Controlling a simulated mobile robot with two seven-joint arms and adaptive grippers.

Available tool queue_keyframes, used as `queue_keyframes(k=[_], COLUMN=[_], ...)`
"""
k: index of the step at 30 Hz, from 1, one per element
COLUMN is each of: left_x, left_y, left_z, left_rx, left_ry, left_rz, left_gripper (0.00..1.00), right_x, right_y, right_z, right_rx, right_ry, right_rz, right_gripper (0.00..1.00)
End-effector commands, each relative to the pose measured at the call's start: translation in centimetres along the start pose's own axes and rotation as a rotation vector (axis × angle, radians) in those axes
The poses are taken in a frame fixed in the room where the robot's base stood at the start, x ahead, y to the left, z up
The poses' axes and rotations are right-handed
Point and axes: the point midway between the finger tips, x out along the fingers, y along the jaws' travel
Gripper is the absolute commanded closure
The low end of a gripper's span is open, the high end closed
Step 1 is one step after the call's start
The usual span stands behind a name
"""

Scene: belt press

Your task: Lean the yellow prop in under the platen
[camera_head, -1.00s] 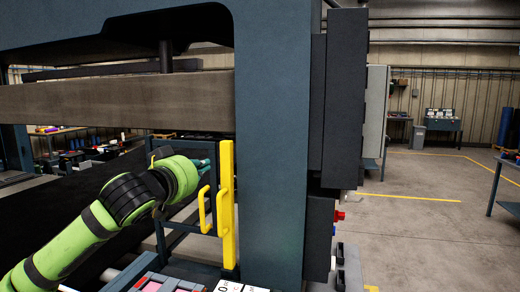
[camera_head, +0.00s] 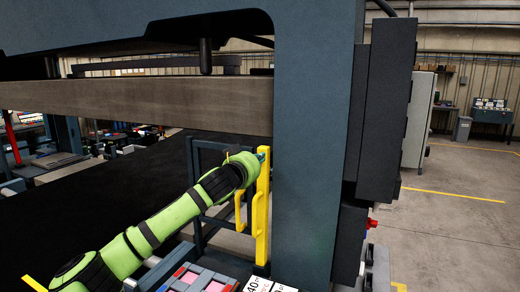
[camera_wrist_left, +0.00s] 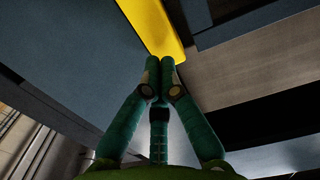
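The yellow prop (camera_head: 261,215), a tall bar with a side handle, stands nearly upright beside the blue press column. Its top is near the lower edge of the platen (camera_head: 150,105), the broad brown-grey slab; I cannot tell whether they touch. My left gripper (camera_head: 262,153) is at the prop's upper end, on its left side. In the left wrist view the green fingers (camera_wrist_left: 160,62) are together with nothing visible between them. Their tips meet the edge of the yellow prop (camera_wrist_left: 153,25); contact is hard to tell. My right gripper is not in view.
The blue press column (camera_head: 312,150) stands just right of the prop. A dark blue frame (camera_head: 193,170) stands behind my left forearm. A tray with pink and blue pieces (camera_head: 200,279) and white number cards (camera_head: 257,285) lie below the prop. Open floor (camera_head: 460,220) is to the right.

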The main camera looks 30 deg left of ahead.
Motion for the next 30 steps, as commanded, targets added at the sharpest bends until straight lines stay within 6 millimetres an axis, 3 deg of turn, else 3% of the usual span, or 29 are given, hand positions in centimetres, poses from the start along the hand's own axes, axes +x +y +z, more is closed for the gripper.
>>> queue_keyframes(k=[17,30], left_x=[1.1,5.4], left_y=[0.0,-0.1], left_z=[0.1,-0.2], left_rx=[0.000,-0.002], left_ry=[-0.003,-0.105], left_rz=[0.000,-0.003], left_gripper=[1.00,1.00], right_x=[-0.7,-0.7], right_y=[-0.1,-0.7], right_z=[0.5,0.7], right_rx=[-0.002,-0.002], right_ry=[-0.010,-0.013], right_rz=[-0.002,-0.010], right_gripper=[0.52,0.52])
